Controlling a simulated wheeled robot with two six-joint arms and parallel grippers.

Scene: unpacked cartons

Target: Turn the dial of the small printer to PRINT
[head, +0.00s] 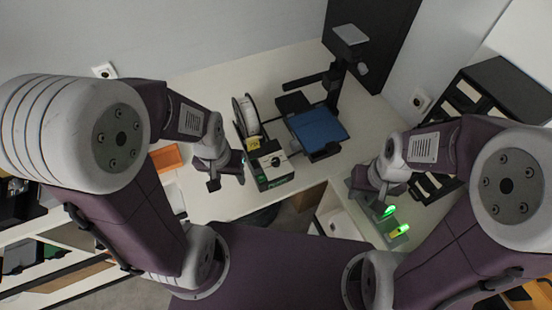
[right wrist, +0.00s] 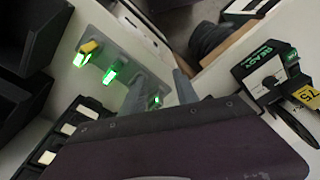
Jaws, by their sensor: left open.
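The small printer (head: 273,168) is a low black box near the table's front edge, with a pale dial plate on top and a green strip at its front. In the right wrist view the printer (right wrist: 252,62) stands at the right edge, with green lettering that looks like READY. Its dark dial (right wrist: 270,82) sits on the white plate; I cannot tell where it points. My left gripper (head: 228,180) is open and empty, just left of the printer, apart from it. My right gripper (head: 370,194) is over the right side table, away from the printer; its fingers look apart and empty.
A white spool (head: 246,115) stands behind the printer. A machine with a blue plate (head: 318,129) and tall black post is to the right. A grey dock with green lights (head: 399,229) lies near my right gripper. Black bins (head: 500,85) stand far right. An orange tray (head: 166,158) is left.

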